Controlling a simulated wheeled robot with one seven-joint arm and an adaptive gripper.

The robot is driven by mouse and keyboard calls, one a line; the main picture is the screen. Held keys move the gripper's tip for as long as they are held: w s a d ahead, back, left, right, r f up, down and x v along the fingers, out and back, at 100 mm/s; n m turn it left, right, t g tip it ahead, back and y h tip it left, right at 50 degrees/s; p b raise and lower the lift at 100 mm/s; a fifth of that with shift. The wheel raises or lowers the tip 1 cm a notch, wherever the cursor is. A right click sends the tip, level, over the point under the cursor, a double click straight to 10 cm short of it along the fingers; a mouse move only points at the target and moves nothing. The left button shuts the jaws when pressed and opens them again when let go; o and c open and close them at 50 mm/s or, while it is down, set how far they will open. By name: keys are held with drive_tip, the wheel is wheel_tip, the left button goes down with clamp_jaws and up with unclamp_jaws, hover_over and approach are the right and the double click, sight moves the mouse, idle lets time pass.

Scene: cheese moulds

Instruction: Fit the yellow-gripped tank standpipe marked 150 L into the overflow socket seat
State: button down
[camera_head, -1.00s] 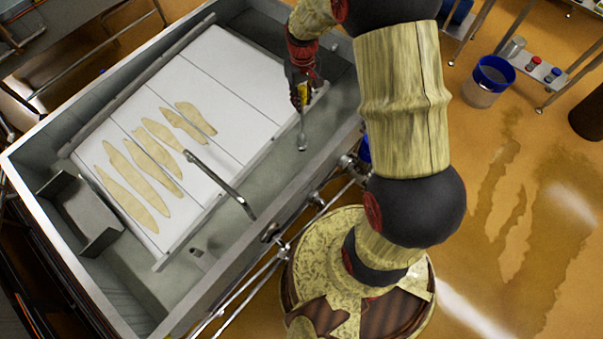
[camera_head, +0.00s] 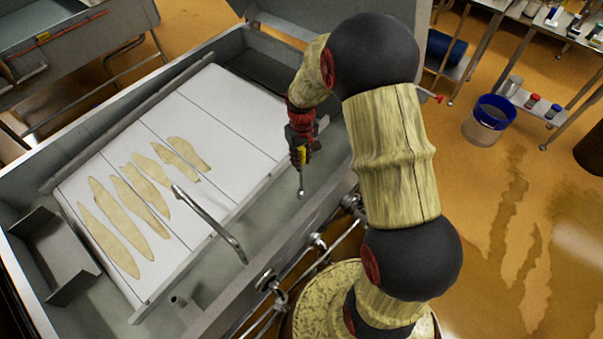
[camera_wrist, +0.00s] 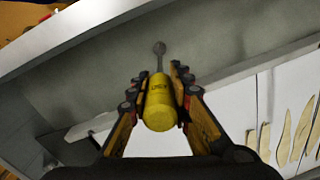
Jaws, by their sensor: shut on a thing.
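The standpipe's yellow grip (camera_wrist: 161,102) is between the fingers of my gripper (camera_wrist: 161,88) in the wrist view, with dark marking too small to read. Its thin grey rod ends in a rounded tip pointing away from me. In the head view, my gripper (camera_head: 300,152) is shut on the yellow grip, and the rod (camera_head: 300,185) hangs down over the grey channel on the vat's right side, apart from the walls as far as I can see. A short grey tubular fitting (camera_head: 178,301) stands on the vat floor near the lower end; I cannot tell if it is the overflow socket seat.
A white draining board (camera_head: 90,245) with several pale flat pieces fills the vat's middle. A bent metal pipe (camera_head: 215,225) rises over the board's right edge, between my gripper and the grey fitting. The vat's right wall (camera_head: 265,270) is close. A blue-rimmed bucket (camera_head: 488,120) stands on the floor.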

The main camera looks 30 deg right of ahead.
sight(301, 149)
wheel_tip(301, 149, down, 5)
drive_tip(key=shift+r+b, duration=0.15)
drive_tip(key=shift+b, duration=0.55)
drive_tip(key=c, duration=1.6)
unclamp_jaws()
wheel_tip(301, 149, up, 12)
drive_tip(key=p, duration=0.3)
drive_tip(key=shift+p, duration=0.4)
drive_tip(key=s+a+r+t, duration=0.1)
drive_tip(key=s+a+r, duration=0.2)
drive_tip(key=r, duration=0.7)
drive_tip(key=s+a+r+t, duration=0.1)
drive_tip(key=s+a+r, duration=0.1)
drive_tip(key=s+r, duration=0.3)
drive_tip(key=s+a+r+t, duration=0.2)
drive_tip(key=s+r, duration=0.3)
drive_tip(key=s, duration=0.3)
drive_tip(key=s+a+r+t, duration=0.1)
drive_tip(key=s+a+r, duration=0.2)
drive_tip(key=s+r, duration=0.2)
drive_tip(key=shift+s+a+r+m+t, duration=0.1)
drive_tip(key=shift+s+a+m+t, duration=0.1)
drive_tip(key=shift+s, duration=0.4)
drive_tip(key=shift+s+a+r+m+t, duration=0.1)
drive_tip(key=shift+s+a+m, duration=0.1)
drive_tip(key=shift+s, duration=0.4)
